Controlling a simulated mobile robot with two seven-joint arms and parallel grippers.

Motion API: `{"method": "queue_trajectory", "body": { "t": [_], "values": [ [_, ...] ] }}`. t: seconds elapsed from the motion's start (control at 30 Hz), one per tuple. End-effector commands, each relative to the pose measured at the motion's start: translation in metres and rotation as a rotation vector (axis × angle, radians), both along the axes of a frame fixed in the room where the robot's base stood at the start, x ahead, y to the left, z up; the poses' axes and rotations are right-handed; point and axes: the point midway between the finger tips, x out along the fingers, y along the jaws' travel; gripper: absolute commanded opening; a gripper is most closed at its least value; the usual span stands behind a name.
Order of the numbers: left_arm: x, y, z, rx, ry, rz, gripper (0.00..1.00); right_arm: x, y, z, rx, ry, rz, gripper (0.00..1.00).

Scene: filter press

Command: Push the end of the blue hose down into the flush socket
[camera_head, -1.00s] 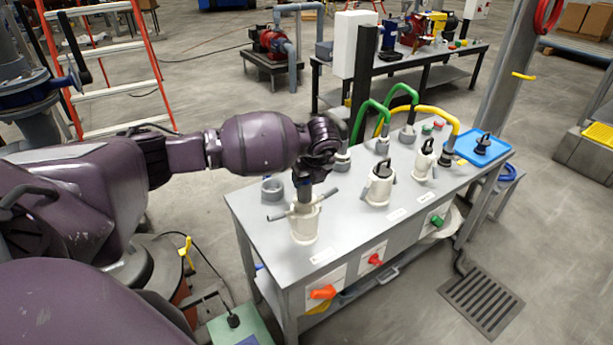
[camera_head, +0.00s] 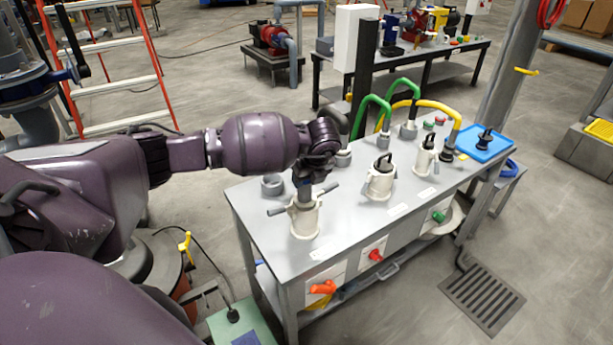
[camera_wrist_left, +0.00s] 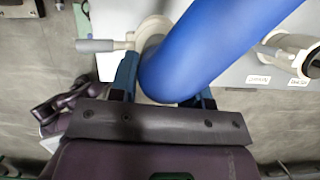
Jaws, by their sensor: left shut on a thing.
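My left gripper (camera_head: 304,181) is shut on the blue hose (camera_wrist_left: 205,45), which crosses the left wrist view as a thick blue tube between the fingers (camera_wrist_left: 165,85). In the head view, the hose's grey end (camera_head: 304,195) points down from the gripper into the mouth of the cream socket (camera_head: 305,222) at the table's near left. Two grey lever arms stick out from the socket's sides. How deep the end sits is hidden by the rim. My right gripper is not in view.
The grey table (camera_head: 345,225) holds two more cream sockets with black-handled plugs (camera_head: 381,177), green hoses (camera_head: 372,108), a yellow hose (camera_head: 440,105) and a blue tray (camera_head: 490,143). An empty grey ring (camera_head: 272,186) stands just left of the gripper. Red and green valve handles are on the front.

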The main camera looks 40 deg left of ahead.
Motion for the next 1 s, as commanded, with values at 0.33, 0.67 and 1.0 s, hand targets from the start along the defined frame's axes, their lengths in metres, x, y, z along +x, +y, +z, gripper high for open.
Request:
{"method": "queue_trajectory", "body": {
  "t": [0.33, 0.67, 1.0],
  "values": [
    [0.000, 0.000, -0.001, -0.001, 0.000, 0.000, 0.63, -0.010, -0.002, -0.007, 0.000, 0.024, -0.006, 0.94],
    [-0.001, 0.000, -0.001, 0.000, 0.002, 0.000, 0.73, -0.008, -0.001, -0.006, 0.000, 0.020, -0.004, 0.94],
    [-0.006, -0.014, 0.037, -0.002, -0.003, -0.002, 0.73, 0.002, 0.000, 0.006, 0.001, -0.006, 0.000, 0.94]
  ]
}}
